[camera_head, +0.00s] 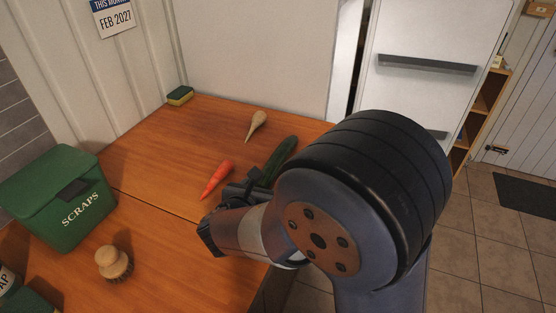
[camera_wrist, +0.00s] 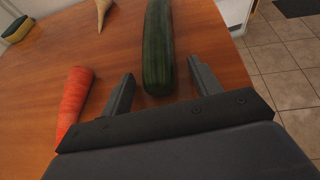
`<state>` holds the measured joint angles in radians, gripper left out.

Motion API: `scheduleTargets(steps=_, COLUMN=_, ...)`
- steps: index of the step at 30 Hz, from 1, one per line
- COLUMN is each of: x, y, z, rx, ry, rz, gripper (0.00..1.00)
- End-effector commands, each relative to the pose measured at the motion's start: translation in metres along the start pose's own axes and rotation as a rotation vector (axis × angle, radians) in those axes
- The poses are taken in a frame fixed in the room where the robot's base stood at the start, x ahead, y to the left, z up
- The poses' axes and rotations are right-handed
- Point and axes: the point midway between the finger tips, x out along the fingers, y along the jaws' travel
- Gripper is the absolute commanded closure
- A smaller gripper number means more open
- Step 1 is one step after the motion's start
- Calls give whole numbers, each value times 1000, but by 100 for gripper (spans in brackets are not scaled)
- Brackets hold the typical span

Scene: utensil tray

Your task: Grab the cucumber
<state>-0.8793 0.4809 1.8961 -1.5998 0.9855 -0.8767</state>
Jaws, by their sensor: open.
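The dark green cucumber (camera_head: 281,158) lies on the wooden counter near its right edge, partly hidden behind my arm in the head view. In the wrist view the cucumber (camera_wrist: 157,45) runs away from me, its near end between the fingertips. My gripper (camera_wrist: 161,84) is open, with one finger on each side of that near end and nothing held. In the head view my gripper (camera_head: 252,181) is mostly hidden by my own wrist. I cannot tell how high the fingers are above the counter.
An orange carrot (camera_head: 216,179) lies left of the cucumber; it also shows left of my fingers in the wrist view (camera_wrist: 74,99). A pale root vegetable (camera_head: 256,125) lies farther back. A green scraps bin (camera_head: 52,205), a brush (camera_head: 113,262) and a sponge (camera_head: 180,95) are on the left.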

Motion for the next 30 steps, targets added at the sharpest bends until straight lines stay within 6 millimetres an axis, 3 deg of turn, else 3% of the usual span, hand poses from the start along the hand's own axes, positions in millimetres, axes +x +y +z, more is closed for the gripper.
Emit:
scheduleTargets(steps=4, x=0, y=0, z=0, rx=0, ry=0, rz=0, gripper=41)
scheduleTargets(steps=24, x=-1, y=0, z=0, rx=0, ry=1, rz=0, gripper=95)
scheduleTargets(steps=30, x=-1, y=0, z=1, rx=0, ry=0, rz=1, gripper=95)
